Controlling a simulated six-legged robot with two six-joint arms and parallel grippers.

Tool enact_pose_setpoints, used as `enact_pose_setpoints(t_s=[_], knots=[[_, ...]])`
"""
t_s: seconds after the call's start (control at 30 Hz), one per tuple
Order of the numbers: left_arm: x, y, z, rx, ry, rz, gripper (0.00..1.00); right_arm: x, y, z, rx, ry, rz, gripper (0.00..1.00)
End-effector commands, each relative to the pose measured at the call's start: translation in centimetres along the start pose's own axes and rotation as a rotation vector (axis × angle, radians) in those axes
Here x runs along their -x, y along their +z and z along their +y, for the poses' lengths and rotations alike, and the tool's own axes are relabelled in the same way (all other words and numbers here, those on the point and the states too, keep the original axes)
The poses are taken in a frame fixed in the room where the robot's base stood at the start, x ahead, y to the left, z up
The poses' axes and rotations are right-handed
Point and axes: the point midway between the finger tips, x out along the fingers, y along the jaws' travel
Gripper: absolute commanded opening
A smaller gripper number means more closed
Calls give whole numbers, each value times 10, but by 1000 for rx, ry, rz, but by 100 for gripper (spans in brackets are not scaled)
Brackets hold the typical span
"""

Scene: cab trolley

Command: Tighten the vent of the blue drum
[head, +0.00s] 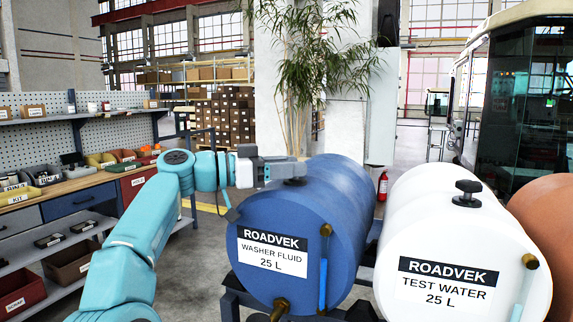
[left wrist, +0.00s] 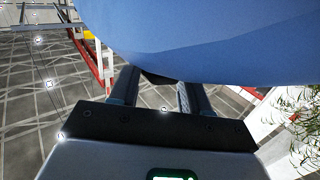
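The blue drum (head: 300,215), labelled WASHER FLUID, lies on its side on a dark frame. Its dark vent (head: 293,181) sits on top and is mostly hidden behind my left gripper (head: 285,169), which reaches in level from the left. In the left wrist view the blue drum (left wrist: 215,40) fills the top. The fingers of my left gripper (left wrist: 157,84) stand apart, with the dark vent (left wrist: 158,78) between their tips. I cannot tell whether they press on it. My right gripper is not in view.
A white drum (head: 435,225) with a black vent (head: 467,193) lies close to the right, and an orange drum (head: 548,225) is beyond it. A workbench with bins (head: 75,180) stands at left. A plant (head: 305,60) rises behind the blue drum.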

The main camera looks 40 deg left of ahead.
Motion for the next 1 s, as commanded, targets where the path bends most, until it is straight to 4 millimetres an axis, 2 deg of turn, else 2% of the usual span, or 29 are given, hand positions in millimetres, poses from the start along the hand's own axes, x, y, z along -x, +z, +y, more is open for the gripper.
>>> enact_pose_setpoints(t_s=[0.07,0.33,0.47,0.57,0.77,0.9,1.0], knots=[[-1,2,0,3,1,-1,67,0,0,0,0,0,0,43],[1,-1,0,0,-3,4,67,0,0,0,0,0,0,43],[12,0,-1,-2,-5,4,67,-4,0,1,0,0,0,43],[31,1,-1,-2,-7,4,67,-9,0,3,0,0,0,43],[85,1,-2,0,-10,2,67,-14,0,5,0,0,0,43],[120,0,-2,0,-9,2,67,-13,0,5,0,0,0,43],[139,0,-1,1,-6,1,67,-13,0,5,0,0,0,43]])
